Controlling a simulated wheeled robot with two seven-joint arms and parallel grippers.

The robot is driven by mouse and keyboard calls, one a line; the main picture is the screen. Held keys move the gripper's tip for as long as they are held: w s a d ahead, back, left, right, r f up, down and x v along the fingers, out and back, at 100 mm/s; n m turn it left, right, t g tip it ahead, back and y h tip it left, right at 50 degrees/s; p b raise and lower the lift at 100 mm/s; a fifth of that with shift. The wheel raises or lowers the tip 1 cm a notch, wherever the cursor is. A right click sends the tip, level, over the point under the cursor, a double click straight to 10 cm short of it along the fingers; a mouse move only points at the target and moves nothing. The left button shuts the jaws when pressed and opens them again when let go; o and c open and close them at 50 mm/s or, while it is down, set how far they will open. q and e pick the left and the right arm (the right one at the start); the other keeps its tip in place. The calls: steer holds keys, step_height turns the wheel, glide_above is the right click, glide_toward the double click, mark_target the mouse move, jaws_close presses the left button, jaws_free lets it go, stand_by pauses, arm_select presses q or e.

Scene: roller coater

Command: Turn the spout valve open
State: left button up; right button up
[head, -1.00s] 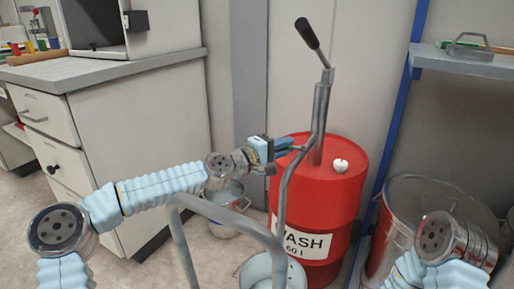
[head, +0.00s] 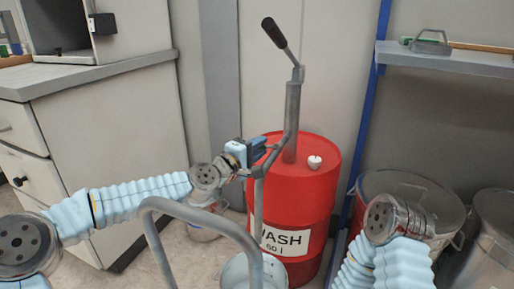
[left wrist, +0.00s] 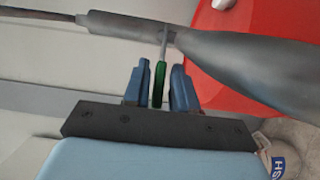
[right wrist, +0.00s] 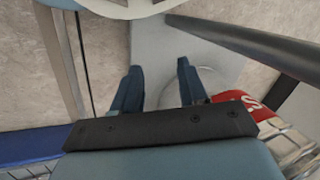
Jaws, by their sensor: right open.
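The spout valve shows in the left wrist view as a thin green lever (left wrist: 159,82) below a dark grey pipe (left wrist: 235,62). My left gripper (left wrist: 159,75) has its blue fingers on either side of the lever, with narrow gaps, so it looks open around it. In the head view my left gripper (head: 268,150) is beside the grey spout pipe (head: 259,205) of the hand pump (head: 292,120) on the red drum (head: 325,185), and the lever is hidden there. My right gripper (right wrist: 158,85) is open and empty in the right wrist view.
A pale bucket (head: 237,275) stands under the spout, in front of the drum. A grey bent tube handle (head: 200,207) rises in the foreground. Metal bins (head: 440,205) and a shelf (head: 470,62) are at right. A cabinet (head: 125,140) is at left.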

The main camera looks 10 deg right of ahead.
arm_select(q)
steer(key=shift+o, duration=0.6)
steer(key=shift+a, duration=0.1)
steer(key=shift+s+a, duration=0.2)
steer(key=shift+a, duration=0.05)
steer(key=b+v, duration=0.1)
steer(key=v, duration=0.5)
steer(key=shift+s+a, duration=0.2)
steer(key=shift+s, duration=0.15)
steer(key=shift+c, duration=0.4)
